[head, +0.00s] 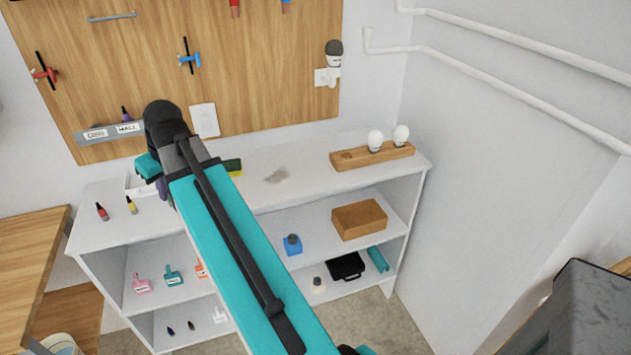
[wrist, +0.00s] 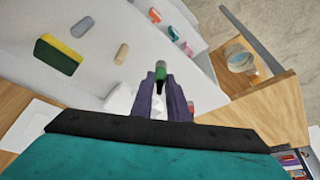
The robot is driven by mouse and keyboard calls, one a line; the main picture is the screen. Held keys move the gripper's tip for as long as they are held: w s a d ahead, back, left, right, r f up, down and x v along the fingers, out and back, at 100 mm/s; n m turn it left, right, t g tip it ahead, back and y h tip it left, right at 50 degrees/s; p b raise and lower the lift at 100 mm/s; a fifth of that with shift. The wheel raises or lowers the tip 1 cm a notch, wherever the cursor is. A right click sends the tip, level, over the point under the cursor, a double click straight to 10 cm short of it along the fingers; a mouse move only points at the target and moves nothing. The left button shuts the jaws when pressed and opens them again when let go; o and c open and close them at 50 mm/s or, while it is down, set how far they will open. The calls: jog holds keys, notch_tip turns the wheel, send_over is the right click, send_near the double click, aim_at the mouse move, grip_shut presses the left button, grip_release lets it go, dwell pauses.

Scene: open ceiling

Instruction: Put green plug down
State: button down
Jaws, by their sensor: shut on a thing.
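The green plug (wrist: 160,70) shows in the wrist view between the tips of my gripper's purple fingers. My gripper (wrist: 161,88) is shut on it. Its dark lower part sits between the fingers, and I cannot tell whether it touches the white shelf top (wrist: 85,80). In the head view my gripper (head: 163,190) is mostly hidden behind my arm; only a bit of purple shows, over the left part of the shelf top. The green plug is hidden there. A red plug (head: 102,211) and a yellow plug (head: 131,205) stand on the shelf top to the left of my gripper.
A white tray (head: 133,182) lies close by my gripper, partly hidden. A yellow and green sponge (wrist: 58,55) lies on the top. A wooden block (head: 345,159) with two bulbs stands at the right. A wooden pegboard rises behind.

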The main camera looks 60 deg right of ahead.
jog(key=s+d+f+b, duration=0.1)
jog(key=s+d, duration=1.4)
jog(key=s, duration=0.2)
jog(key=s+d+f+b, duration=0.1)
jog(key=s+d+b, duration=0.1)
jog(key=s+d, duration=1.3)
jog(key=s, duration=0.3)
jog(key=shift+s, duration=0.2)
jog(key=shift+w+d, duration=0.1)
jog(key=w+d+p, duration=0.1)
jog(key=w+d, duration=0.2)
jog(key=w+d+f+p, duration=0.1)
jog(key=w+d, duration=0.2)
jog(key=w, duration=0.1)
jog(key=w+d+p, duration=0.1)
jog(key=w+d, duration=0.2)
jog(key=w, duration=0.1)
jog(key=shift+d+f, duration=0.15)
jog(key=shift+f, duration=0.05)
jog(key=shift+w, duration=0.15)
jog(key=shift+w+d, duration=0.4)
jog(key=shift+f+p, duration=0.85)
jog(key=shift+f, duration=0.95)
